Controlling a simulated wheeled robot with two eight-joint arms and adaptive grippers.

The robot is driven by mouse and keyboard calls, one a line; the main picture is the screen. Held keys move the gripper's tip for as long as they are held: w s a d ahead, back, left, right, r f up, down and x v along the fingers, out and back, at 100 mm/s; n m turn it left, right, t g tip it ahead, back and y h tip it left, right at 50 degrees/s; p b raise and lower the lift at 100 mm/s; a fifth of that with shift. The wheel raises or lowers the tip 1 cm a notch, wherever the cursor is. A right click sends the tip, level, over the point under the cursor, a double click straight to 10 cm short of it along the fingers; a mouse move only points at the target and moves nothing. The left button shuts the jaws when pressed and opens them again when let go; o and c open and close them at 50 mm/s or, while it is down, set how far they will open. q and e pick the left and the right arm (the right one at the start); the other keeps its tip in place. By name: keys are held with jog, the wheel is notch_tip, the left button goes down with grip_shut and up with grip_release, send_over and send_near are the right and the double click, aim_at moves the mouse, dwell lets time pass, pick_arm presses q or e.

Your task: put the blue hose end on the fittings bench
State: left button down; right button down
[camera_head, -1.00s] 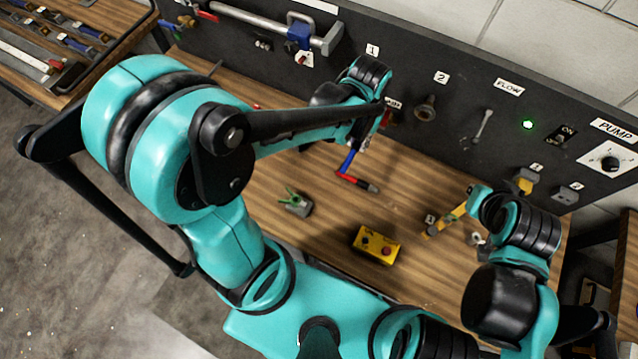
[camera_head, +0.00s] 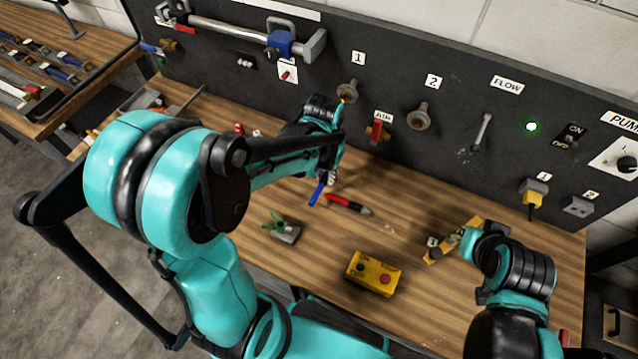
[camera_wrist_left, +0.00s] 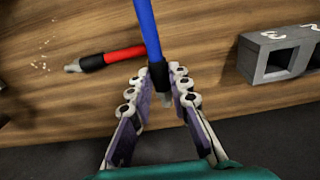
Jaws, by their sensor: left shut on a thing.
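The blue hose end (camera_wrist_left: 148,25) has a black collar and metal tip, seen between the jaws of my left gripper (camera_wrist_left: 160,100) in the left wrist view. That gripper is shut on it, above the wooden bench. In the head view, the left gripper (camera_head: 326,172) is partly hidden by its arm, with the blue hose (camera_head: 318,192) below it. A wooden bench (camera_head: 98,88) at the far left carries a tray of fittings; I cannot tell for certain that it is the fittings bench. My right gripper (camera_head: 462,244) is mostly hidden by its arm; its jaws cannot be made out.
A red hose end (camera_head: 347,205) lies close to the blue hose. A yellow button box (camera_head: 373,273), a green clip on a grey block (camera_head: 284,230) and a yellow bar (camera_head: 450,242) lie on the bench. The dark panel (camera_head: 400,70) with fittings and a red valve (camera_head: 377,131) stands behind.

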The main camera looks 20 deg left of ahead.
pick_arm(q)
jog(key=shift+w+a+f, duration=0.15)
jog(key=shift+a+f, duration=0.4)
jog(key=shift+a, duration=0.25)
notch_tip(320, 180, down, 4)
jog(key=shift+f+b, duration=0.1)
jog(key=shift+b, duration=0.8)
jog(key=c, duration=1.8)
grip_release()
jog(key=shift+o, duration=0.5)
